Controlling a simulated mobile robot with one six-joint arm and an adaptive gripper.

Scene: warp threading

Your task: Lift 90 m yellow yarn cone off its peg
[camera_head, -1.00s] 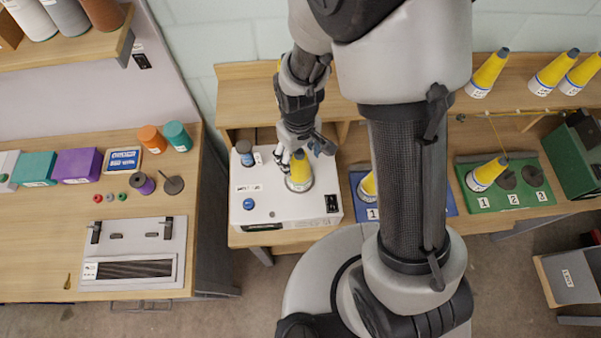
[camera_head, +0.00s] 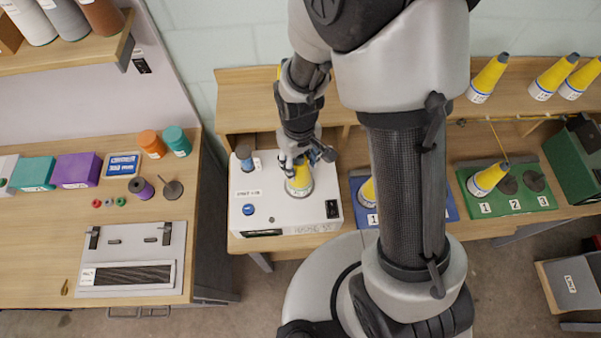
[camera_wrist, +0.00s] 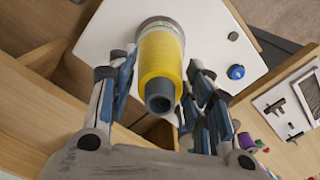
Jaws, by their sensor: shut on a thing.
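A yellow yarn cone (camera_head: 299,181) stands upright on the white machine (camera_head: 262,212). Its label is not legible. In the wrist view the cone (camera_wrist: 160,62) points its grey tip at the camera, with its base against the white top. My gripper (camera_head: 299,162) is at the cone's upper part. The wrist view shows the gripper (camera_wrist: 161,75) with fingers on both sides of the cone, shut on it. The cone's base seems to rest on the machine; any peg beneath is hidden.
A blue knob (camera_head: 249,209) and a small blue-grey cylinder (camera_head: 244,158) are on the machine. To the right are a blue board (camera_head: 361,211) and a green board (camera_head: 512,204) with yellow cones. More yellow cones (camera_head: 487,78) stand on the rear shelf.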

